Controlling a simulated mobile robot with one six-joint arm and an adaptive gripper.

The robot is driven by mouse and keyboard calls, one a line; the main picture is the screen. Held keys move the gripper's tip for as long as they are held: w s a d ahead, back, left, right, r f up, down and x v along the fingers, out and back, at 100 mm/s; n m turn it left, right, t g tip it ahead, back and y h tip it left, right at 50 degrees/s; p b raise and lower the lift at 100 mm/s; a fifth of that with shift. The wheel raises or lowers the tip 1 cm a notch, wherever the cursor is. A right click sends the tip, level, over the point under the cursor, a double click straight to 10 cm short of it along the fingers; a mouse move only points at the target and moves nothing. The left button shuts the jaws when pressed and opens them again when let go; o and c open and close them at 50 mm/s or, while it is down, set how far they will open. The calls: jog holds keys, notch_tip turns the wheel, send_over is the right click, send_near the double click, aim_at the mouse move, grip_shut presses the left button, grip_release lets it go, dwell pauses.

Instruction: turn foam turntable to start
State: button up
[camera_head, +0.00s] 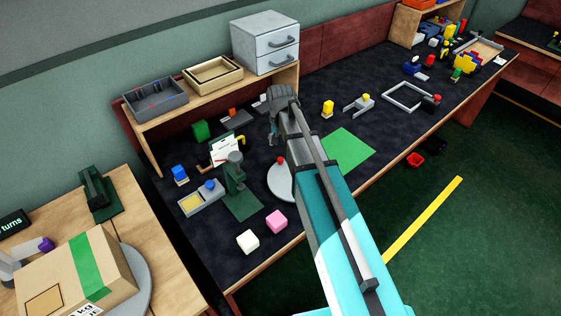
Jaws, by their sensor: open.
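A pale grey disc (279,189) with a red knob (281,161) at its edge lies on the dark bench, partly hidden behind my teal arm. It looks like the foam turntable, but I cannot read a start mark on it. A white block (248,241) and a pink block (276,221) sit on the bench in front of it, apart from it. My gripper (272,138) is open and above the bench, farther back than the disc and not touching it. Its fingertips are small and dark, and I see nothing held between them.
A dark green press-like stand (236,178) is left of the disc, and a green mat (348,151) right of it. Left, a cardboard box (68,278) rests on another grey round plate (142,287). A shelf (216,95) with trays and drawers runs behind.

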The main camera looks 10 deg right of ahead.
aim_at(280, 158)
jog(key=shift+f+b, duration=3.6)
jog(key=shift+f, duration=0.35)
grip_shut()
